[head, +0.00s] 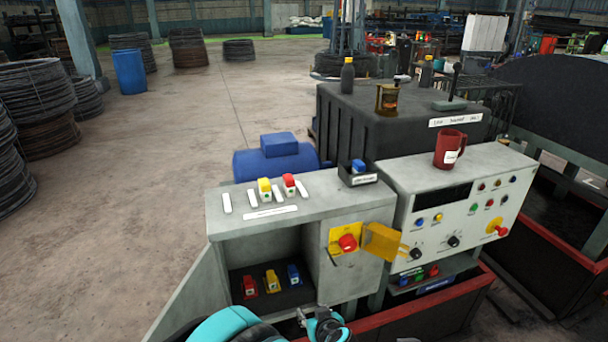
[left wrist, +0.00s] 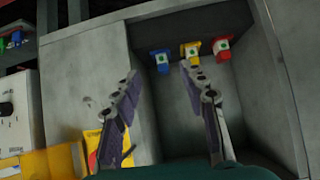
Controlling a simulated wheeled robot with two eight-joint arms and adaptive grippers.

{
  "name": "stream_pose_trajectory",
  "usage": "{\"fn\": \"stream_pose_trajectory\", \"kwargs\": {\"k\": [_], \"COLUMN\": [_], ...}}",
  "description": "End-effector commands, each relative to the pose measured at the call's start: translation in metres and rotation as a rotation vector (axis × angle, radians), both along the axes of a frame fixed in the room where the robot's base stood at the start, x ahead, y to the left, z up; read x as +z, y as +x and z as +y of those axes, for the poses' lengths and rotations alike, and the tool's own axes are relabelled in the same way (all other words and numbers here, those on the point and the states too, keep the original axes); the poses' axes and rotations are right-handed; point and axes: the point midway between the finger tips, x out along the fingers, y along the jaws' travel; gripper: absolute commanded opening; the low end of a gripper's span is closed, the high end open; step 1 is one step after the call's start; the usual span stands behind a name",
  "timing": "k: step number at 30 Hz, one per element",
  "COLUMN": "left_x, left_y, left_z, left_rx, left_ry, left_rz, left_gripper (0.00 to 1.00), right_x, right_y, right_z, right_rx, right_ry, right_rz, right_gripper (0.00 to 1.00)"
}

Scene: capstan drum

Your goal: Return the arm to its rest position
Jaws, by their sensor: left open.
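My left gripper (head: 325,326) is at the bottom edge of the head view, in front of the grey console (head: 345,275), and partly cut off. In the left wrist view the left gripper (left wrist: 158,78) is open, its two fingers apart with nothing between them. Beyond the fingers, in the console's open compartment, are a blue block (left wrist: 161,61), a yellow block (left wrist: 191,54) and a red block (left wrist: 222,47). The fingers look apart from these blocks. My right gripper is not seen.
A red knob (head: 348,242) sits on a yellow plate beside an opened yellow flap (head: 383,242). A yellow block (head: 265,190) and a red block (head: 289,184) stand on the console top. A red mug (head: 449,149) stands on the control panel box. Red-rimmed troughs lie below.

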Motion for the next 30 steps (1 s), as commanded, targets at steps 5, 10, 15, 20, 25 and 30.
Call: {"fn": "stream_pose_trajectory", "kwargs": {"k": [5,10,15,20,25,30], "left_x": [0.012,0.026,0.046,0.071,0.101,0.121], "left_y": [-0.001,-0.005,-0.013,-0.031,-0.070,-0.118], "left_z": [0.014,0.032,0.058,0.093,0.139,0.173], "left_rx": [-0.005,-0.016,-0.034,-0.065,-0.121,-0.187], "left_ry": [0.006,0.011,0.017,0.016,0.000,-0.024], "left_rz": [0.030,0.070,0.122,0.184,0.255,0.293], "left_gripper": [0.43,0.43,0.43,0.43,0.43,0.43], "right_x": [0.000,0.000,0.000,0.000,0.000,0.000], "right_y": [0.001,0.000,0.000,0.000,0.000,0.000], "right_z": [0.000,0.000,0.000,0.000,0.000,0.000], "right_rx": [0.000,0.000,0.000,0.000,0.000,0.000], "right_ry": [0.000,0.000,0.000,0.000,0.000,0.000], "right_rz": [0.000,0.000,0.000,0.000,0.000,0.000], "right_gripper": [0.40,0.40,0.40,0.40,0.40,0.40]}}
